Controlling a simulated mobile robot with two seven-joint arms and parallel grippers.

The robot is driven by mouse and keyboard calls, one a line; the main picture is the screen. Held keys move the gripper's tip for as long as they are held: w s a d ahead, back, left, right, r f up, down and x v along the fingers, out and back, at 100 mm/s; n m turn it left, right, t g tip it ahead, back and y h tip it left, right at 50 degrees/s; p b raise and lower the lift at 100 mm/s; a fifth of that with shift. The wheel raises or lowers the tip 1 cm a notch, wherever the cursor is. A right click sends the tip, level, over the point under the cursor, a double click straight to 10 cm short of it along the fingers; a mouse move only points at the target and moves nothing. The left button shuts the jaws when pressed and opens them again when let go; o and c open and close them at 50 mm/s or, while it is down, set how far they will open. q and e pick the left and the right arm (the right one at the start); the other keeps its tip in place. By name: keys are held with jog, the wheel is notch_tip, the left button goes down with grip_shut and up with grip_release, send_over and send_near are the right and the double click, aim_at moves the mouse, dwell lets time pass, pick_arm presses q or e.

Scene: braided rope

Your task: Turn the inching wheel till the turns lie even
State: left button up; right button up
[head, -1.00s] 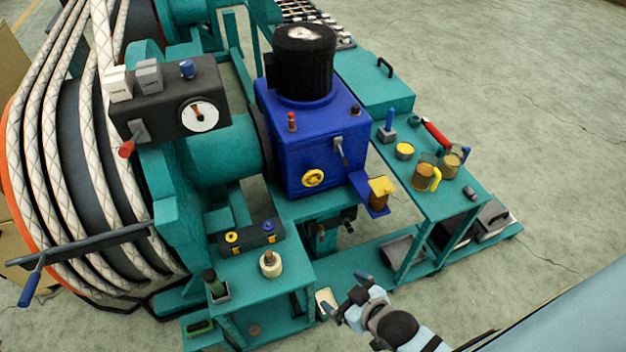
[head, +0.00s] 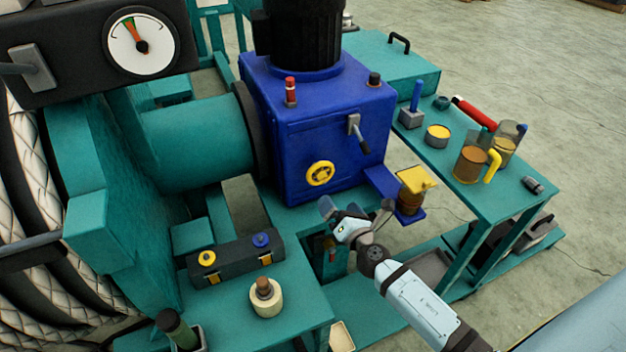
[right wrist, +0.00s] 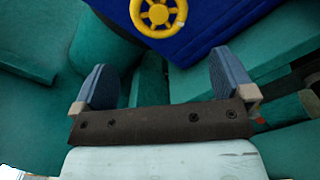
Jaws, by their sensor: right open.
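The inching wheel is the small yellow handwheel (head: 320,174) on the front face of the blue gearbox (head: 315,135). It also shows at the top of the right wrist view (right wrist: 158,14), ahead of my fingers. The braided rope (head: 22,165) lies in turns on the drum at the left edge, partly cut off by the frame. My right gripper (head: 357,212) is open and empty, below and to the right of the wheel and apart from it. In the right wrist view its two blue-grey fingers (right wrist: 163,82) stand wide apart. My left gripper is not in view.
A black box with a round dial (head: 142,45) stands upper left. A small bench holds a dark two-knob box (head: 235,260) and a cream spool (head: 266,298). A yellow-topped cup (head: 413,187) sits right of my gripper. The right bench (head: 455,150) carries mugs and tins.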

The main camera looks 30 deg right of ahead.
aim_at(320, 177)
jog(key=w, duration=0.9)
jog(key=w+d, duration=0.1)
jog(key=w, duration=0.4)
jog(key=shift+a, duration=0.1)
jog(key=c, duration=0.6)
